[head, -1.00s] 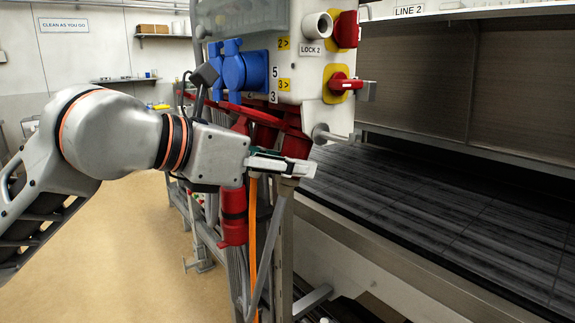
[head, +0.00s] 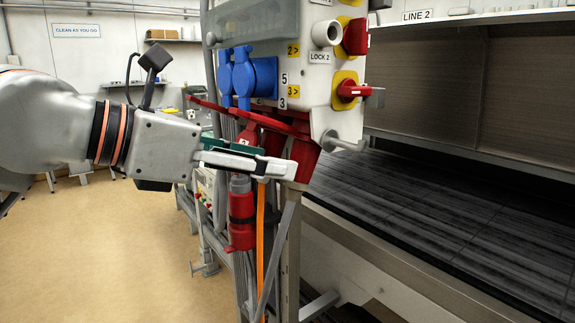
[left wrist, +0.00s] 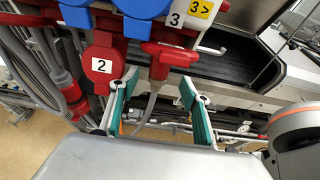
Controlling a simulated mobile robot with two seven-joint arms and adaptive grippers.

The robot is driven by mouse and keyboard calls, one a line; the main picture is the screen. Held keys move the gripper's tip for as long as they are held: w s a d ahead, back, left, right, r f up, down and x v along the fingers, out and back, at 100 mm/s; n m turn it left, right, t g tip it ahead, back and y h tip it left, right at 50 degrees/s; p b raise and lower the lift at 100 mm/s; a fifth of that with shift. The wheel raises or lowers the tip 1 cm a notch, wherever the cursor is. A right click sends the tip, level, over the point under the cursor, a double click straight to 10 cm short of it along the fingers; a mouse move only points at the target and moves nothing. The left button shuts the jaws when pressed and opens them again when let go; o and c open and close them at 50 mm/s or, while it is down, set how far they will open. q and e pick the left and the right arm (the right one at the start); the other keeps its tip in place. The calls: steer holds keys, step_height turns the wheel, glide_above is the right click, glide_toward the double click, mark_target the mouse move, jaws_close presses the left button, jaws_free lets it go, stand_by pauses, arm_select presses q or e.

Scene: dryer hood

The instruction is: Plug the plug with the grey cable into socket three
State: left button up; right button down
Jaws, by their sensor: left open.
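My left gripper (head: 280,168) is open beneath the red sockets of the panel. In the left wrist view its green-padded fingers (left wrist: 155,100) stand apart. A grey cable (left wrist: 151,101) hangs in the gap between them, below a red housing (left wrist: 159,66) under the label 3. This housing looks like socket three with a plug in it, but I cannot tell the two apart. In the head view the fingers partly hide that place, and a red housing (head: 306,157) shows behind them. Socket two's closed lid (left wrist: 103,66) is left of the gap. My right gripper is not in view.
An orange cable (head: 261,235) runs down beside the frame post. Blue sockets (head: 255,76) and red switches (head: 355,36) are above. A dark conveyor (head: 430,210) lies right; floor is free at left.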

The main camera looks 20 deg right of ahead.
arm_select(q)
steer(key=v, duration=0.5)
